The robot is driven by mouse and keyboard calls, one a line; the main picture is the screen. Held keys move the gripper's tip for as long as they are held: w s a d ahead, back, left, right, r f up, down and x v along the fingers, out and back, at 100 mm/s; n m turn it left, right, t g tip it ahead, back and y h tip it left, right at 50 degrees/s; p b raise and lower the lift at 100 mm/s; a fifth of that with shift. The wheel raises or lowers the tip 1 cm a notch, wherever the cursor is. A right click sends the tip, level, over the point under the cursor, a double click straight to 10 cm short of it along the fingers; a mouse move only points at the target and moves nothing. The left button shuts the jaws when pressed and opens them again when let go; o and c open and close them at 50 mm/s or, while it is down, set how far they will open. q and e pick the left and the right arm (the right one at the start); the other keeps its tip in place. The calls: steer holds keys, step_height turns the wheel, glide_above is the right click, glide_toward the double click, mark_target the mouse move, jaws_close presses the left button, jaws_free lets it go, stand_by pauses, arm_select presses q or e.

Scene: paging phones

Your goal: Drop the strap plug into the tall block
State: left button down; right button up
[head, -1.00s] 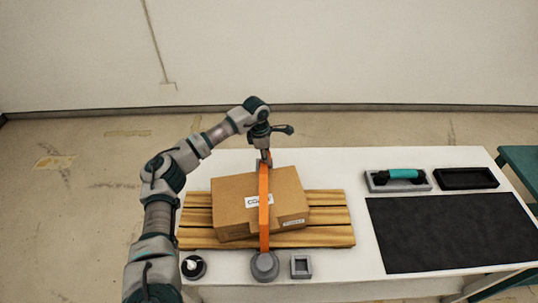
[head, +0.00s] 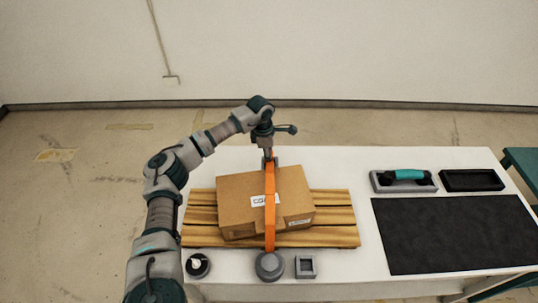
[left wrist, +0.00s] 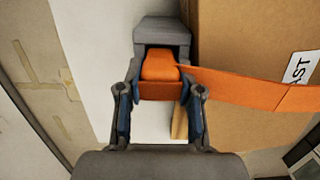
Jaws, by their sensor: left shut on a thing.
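My left gripper (head: 269,160) is at the far side of the cardboard box, shut on the strap plug. The orange plug (left wrist: 160,68) shows between the fingers in the left wrist view. A grey block with an open slot, which looks like the tall block (left wrist: 163,28), frames the plug there; how deep the plug sits in it I cannot tell. The orange strap (head: 270,205) runs from the plug over the box to a round grey reel (head: 269,266) at the front. In the head view the gripper mostly hides the block. My right gripper is not in view.
The cardboard box (head: 237,212) sits on a slatted wooden pallet (head: 335,218). A small square grey block (head: 305,267) and a dark round container (head: 198,265) stand in front. A grey tray with a teal-handled item (head: 404,178), an empty black tray (head: 472,180) and a black mat (head: 455,232) lie right.

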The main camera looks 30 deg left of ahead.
arm_select(q)
steer(key=shift+d+r, duration=0.1)
steer(key=shift+d, duration=0.2)
steer(key=shift+a, duration=0.3)
stand_by(0.3)
steer(key=shift+d+f, duration=0.15)
steer(key=shift+f, duration=0.35)
steer(key=shift+f, duration=0.35)
steer(key=c, duration=1)
jaws_free()
steer(key=shift+c, duration=0.2)
